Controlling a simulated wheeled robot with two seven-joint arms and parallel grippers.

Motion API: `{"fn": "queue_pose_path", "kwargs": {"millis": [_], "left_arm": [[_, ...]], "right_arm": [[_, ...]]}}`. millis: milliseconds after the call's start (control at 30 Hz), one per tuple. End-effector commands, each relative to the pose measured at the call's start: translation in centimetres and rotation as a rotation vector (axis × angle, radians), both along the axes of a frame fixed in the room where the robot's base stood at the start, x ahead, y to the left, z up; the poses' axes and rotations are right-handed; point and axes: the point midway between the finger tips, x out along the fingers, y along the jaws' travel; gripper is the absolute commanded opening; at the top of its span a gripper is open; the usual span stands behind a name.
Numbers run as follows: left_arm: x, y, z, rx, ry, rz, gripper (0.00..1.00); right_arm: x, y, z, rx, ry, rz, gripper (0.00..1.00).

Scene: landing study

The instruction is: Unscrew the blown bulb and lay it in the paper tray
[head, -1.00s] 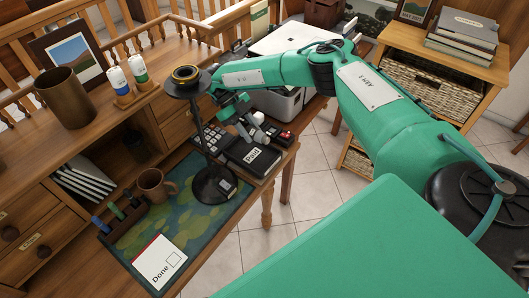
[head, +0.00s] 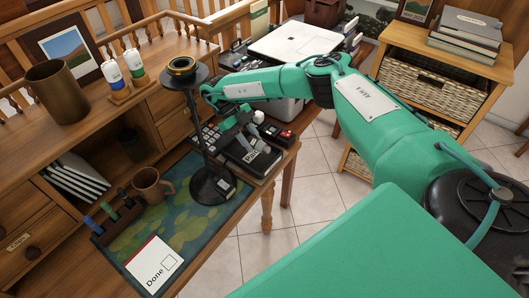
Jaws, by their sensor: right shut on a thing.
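My right gripper (head: 250,130) is low over the right end of the desk, beside the calculator and the box marked "Paid". It is shut on a small pale rounded thing (head: 258,117), which looks like the bulb, though the fingers and the small size hide most of it. The black lamp stand (head: 193,110) stands upright on the desk mat, left of the gripper. Its top holds a brass-coloured ring (head: 182,66) with no bulb seen standing in it. White sheets (head: 78,177) lie in a desk cubby; I cannot tell whether this is the paper tray. My left gripper is out of view.
The dark "Paid" box (head: 250,157) and a calculator (head: 210,133) are close to the gripper. A brown mug (head: 150,187), a pen holder (head: 118,218) and a "Done" card (head: 155,264) are on the left. A white-topped machine (head: 298,42) stands behind my right arm.

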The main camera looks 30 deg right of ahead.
Motion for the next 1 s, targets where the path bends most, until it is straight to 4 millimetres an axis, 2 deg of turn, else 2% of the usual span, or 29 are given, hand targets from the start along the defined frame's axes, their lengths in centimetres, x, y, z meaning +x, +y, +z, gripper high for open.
{"fn": "queue_pose_path", "kwargs": {"millis": [600,933,967,1000], "left_arm": [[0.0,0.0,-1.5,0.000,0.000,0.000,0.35],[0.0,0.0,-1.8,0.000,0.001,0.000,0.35],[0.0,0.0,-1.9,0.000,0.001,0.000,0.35],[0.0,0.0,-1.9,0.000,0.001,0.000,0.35]], "right_arm": [[0.0,0.0,-2.0,0.000,0.000,0.000,0.10],[0.0,0.0,-2.3,0.000,0.000,0.000,0.10],[0.0,0.0,-2.3,0.000,0.000,0.000,0.39],[0.0,0.0,-2.4,0.000,0.000,0.000,0.47]]}}
